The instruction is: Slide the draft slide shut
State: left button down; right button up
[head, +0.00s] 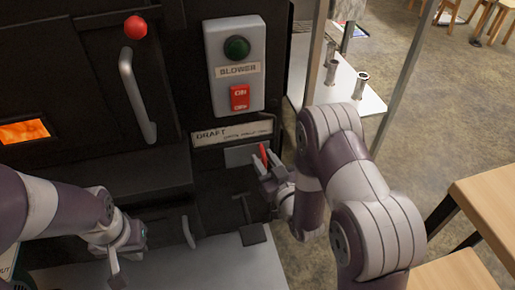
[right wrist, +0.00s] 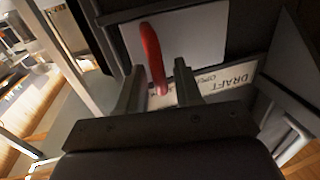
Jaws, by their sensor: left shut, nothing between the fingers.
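The draft slide is a pale grey plate (head: 240,155) with an upright red handle (head: 263,154) at its right end, below the DRAFT label (head: 232,132). In the right wrist view the plate (right wrist: 195,38) and red handle (right wrist: 153,60) also show. My right gripper (head: 264,172) is at the handle. Its fingers (right wrist: 160,84) are apart, with the handle's lower end between them, nearer the left finger; contact cannot be told. My left gripper (head: 124,262) is shut and empty at the lower left, away from the slide.
Above the label is a blower box (head: 217,58) with a green button and red switch. A door handle (head: 138,95) with a red knob is to the left, near a glowing window (head: 24,131). A wooden table (head: 485,200) stands at right; the floor between is open.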

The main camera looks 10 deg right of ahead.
jog(key=shift+w, duration=0.1)
pick_arm(q)
jog(key=shift+w, duration=0.2)
pick_arm(e)
grip_shut()
pick_arm(q)
jog(key=shift+d+r+p, duration=0.3)
jog(key=shift+d, duration=0.1)
pick_arm(e)
jog(key=shift+d, duration=0.95)
jog(key=shift+c, duration=0.3)
grip_release()
pick_arm(q)
jog(key=shift+d, duration=0.1)
pick_arm(e)
jog(key=shift+o, duration=0.3)
jog(key=shift+d, duration=0.1)
